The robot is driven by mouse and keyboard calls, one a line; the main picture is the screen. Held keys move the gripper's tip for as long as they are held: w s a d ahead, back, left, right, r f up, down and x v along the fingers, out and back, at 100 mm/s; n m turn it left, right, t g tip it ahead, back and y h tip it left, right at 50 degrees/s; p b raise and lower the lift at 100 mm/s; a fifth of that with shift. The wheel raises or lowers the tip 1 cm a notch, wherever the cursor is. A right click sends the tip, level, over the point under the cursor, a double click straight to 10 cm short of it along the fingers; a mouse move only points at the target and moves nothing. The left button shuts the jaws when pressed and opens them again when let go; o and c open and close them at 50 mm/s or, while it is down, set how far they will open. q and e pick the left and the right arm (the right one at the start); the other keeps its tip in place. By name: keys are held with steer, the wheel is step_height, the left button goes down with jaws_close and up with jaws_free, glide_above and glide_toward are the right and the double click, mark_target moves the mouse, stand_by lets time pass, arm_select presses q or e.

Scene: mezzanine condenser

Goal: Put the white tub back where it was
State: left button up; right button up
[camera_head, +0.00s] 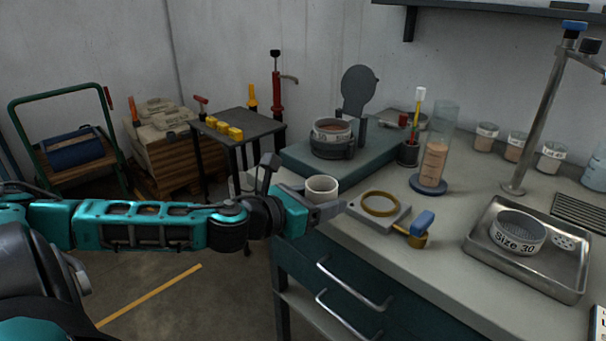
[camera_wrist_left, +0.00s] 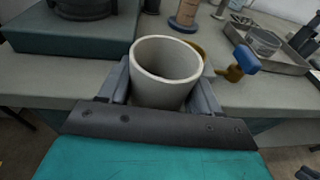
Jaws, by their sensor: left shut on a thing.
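The white tub (camera_head: 321,187) is an open, upright cup. My left gripper (camera_head: 325,205) is shut on it near the front edge of the workbench. In the left wrist view the tub (camera_wrist_left: 166,72) sits between the two fingers (camera_wrist_left: 165,95), and its inside looks empty. Whether its base touches the bench cannot be told. A grey plate with a brass ring (camera_head: 380,204) lies on the bench just right of the tub. My right gripper is not in view.
Behind the tub stands a green base (camera_head: 300,155) bearing a round sieve (camera_head: 332,131). A graduated cylinder (camera_head: 434,160), a blue-handled brass tool (camera_head: 420,228) and a metal tray (camera_head: 480,247) with a "Size 30" sieve (camera_head: 517,232) are to the right. Bare bench (camera_head: 455,205) lies between.

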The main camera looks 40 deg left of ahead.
arm_select(q)
steer(key=s+d+f+n+y, duration=0.1)
steer(key=s+d, duration=0.1)
steer(key=d, duration=0.5)
steer(key=s+d+f+n+y, duration=0.1)
steer(key=s+d+f, duration=0.1)
steer(key=d, duration=0.5)
steer(key=shift+s+y, duration=0.3)
steer(key=shift+s, duration=0.15)
